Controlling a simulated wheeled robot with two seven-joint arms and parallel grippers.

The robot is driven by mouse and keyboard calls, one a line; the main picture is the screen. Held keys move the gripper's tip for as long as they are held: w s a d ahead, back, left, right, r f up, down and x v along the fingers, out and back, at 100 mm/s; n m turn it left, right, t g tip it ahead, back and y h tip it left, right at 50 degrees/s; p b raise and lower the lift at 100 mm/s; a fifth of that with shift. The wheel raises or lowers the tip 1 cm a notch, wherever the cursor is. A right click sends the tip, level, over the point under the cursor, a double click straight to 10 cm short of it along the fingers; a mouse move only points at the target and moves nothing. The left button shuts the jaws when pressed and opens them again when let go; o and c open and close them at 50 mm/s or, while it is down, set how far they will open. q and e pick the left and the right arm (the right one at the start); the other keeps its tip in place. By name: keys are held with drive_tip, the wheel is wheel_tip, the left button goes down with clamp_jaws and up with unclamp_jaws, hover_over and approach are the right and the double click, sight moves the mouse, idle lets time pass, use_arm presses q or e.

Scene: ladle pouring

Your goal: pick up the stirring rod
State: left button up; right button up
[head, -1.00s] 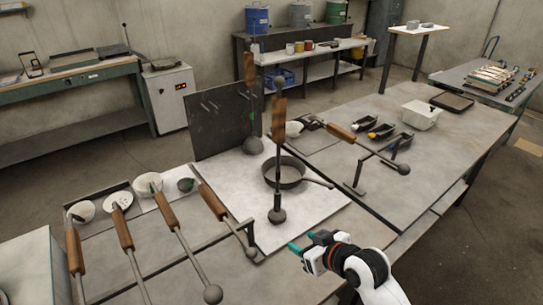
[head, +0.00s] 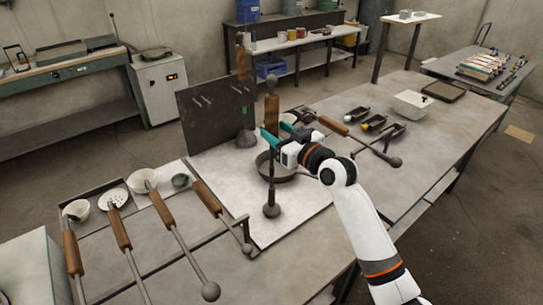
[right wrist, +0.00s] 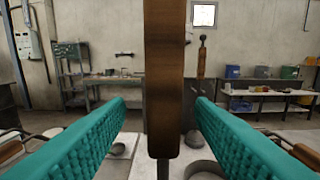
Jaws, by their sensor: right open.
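The stirring rod stands upright, with a brown wooden handle (head: 271,112), a thin dark shaft (head: 270,183) and a dark ball-like foot (head: 271,210). My right gripper (head: 276,136) is open at the lower part of the handle. In the right wrist view the handle (right wrist: 162,60) runs vertically between the two teal fingers, with a visible gap on both sides. The gripper and forearm partly hide the dark pan (head: 285,175) behind the rod. My left gripper is not in view.
A second upright rod (head: 241,62) with a wooden handle stands behind, by a dark upright panel (head: 205,122). Several wooden-handled tools (head: 119,232) lie on a rack at left. Small scoops (head: 373,122) and a white tub (head: 412,103) sit at right.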

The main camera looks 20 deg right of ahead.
sight(268, 121)
drive_tip(key=x, duration=0.1)
drive_tip(key=p+x, duration=0.1)
drive_tip(key=x, duration=0.2)
drive_tip(key=shift+w+r+p, duration=0.3)
drive_tip(key=shift+r+p, duration=0.1)
drive_tip(key=shift+w+f, duration=0.1)
drive_tip(key=shift+w, duration=0.15)
drive_tip(key=shift+s, duration=0.15)
drive_tip(key=shift+c, duration=0.7)
clamp_jaws()
